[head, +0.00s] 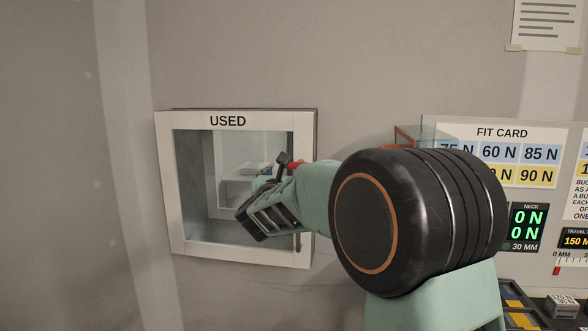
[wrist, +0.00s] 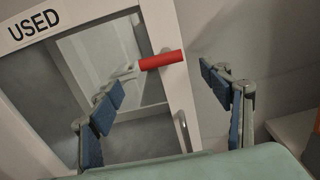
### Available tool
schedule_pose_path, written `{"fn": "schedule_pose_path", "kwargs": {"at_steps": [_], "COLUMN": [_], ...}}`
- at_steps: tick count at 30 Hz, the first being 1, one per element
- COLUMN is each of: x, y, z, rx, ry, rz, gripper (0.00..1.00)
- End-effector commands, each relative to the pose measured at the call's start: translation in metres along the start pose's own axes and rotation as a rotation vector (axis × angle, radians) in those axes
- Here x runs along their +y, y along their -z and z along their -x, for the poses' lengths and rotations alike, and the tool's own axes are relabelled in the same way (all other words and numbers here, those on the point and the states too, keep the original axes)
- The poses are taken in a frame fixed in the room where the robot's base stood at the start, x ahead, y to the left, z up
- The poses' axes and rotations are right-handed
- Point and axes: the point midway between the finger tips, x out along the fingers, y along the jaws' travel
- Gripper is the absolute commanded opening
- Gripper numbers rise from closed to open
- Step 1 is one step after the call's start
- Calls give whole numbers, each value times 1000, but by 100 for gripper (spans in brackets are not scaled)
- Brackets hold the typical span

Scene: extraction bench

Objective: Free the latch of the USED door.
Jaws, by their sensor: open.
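The USED door (head: 166,185) is a white frame around a glass pane, set on the wall and looking closed. Its red latch lever (head: 296,164) is on the upper right of the frame. In the wrist view the red lever (wrist: 161,60) points out roughly sideways across the right frame bar. My gripper (head: 262,205) is in front of the door's right side, partly hiding it. In the wrist view my gripper (wrist: 165,95) is open and empty, its blue-padded fingers apart on either side of the lever, which appears beyond the tips. I cannot tell any contact.
A grey vertical pull handle (wrist: 182,131) sits on the door's right bar below the lever. To the right are a fit card board (head: 500,132), a force display (head: 527,227) and a bench with trays (head: 515,320). The wall left of the door is clear.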

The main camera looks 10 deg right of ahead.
Motion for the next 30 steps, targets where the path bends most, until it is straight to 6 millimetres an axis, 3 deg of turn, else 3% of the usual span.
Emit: {"fn": "schedule_pose_path", "kwargs": {"at_steps": [5,18,24,30], "x": [-1,-1,-1,-1], "y": [-2,-2,-1,-1], "z": [-17,-89,-104,-107], "rx": [-1,0,-1,-1], "ry": [4,3,2,2], "rz": [-5,-2,-2,-1], "gripper": [72,72,72,72]}}
